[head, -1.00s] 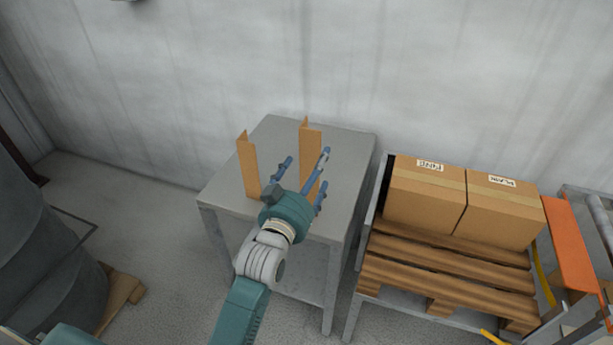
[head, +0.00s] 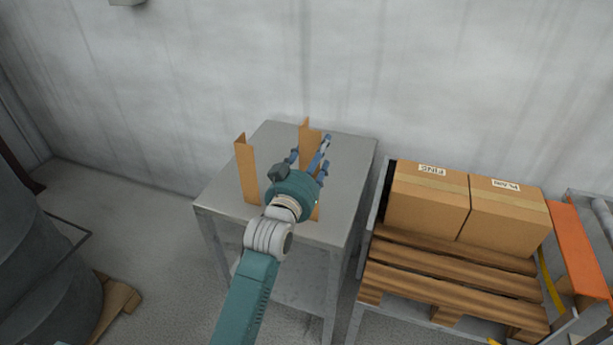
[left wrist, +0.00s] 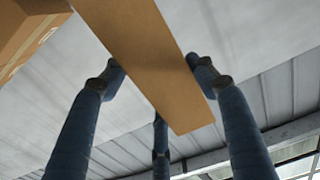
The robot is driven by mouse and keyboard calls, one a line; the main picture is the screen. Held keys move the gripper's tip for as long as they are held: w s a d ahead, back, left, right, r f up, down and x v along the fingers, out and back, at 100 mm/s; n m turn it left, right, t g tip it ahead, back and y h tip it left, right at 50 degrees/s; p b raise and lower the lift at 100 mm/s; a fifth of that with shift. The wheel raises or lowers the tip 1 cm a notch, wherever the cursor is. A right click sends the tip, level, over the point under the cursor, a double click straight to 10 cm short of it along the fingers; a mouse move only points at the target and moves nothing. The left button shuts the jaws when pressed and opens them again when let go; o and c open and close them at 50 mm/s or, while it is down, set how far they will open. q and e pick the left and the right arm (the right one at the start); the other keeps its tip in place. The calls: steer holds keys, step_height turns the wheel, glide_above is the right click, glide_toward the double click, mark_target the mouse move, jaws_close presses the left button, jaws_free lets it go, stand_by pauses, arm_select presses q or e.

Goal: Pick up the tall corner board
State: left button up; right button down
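Two brown corner boards stand upright on a grey metal table (head: 222,195). The right-hand one is the taller board (head: 309,136), and the shorter board (head: 246,165) stands to its left. My left gripper (head: 309,158) is at the taller board with its blue fingers spread around it. In the left wrist view a brown board (left wrist: 150,65) runs between the open fingers of the left gripper (left wrist: 153,75). The fingers are close to its edges, but I cannot tell whether any touches it. The board's lower part is partly hidden behind my gripper. My right gripper is not in view.
Two cardboard boxes (head: 427,204) (head: 507,218) sit on a wooden pallet (head: 440,272) right of the table. An orange panel (head: 577,250) is further right. A grey drum (head: 45,255) stands at left. The wall is close behind the table.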

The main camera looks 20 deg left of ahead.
arm_select(q)
steer(key=shift+c, duration=1.4)
steer(key=shift+c, duration=0.2)
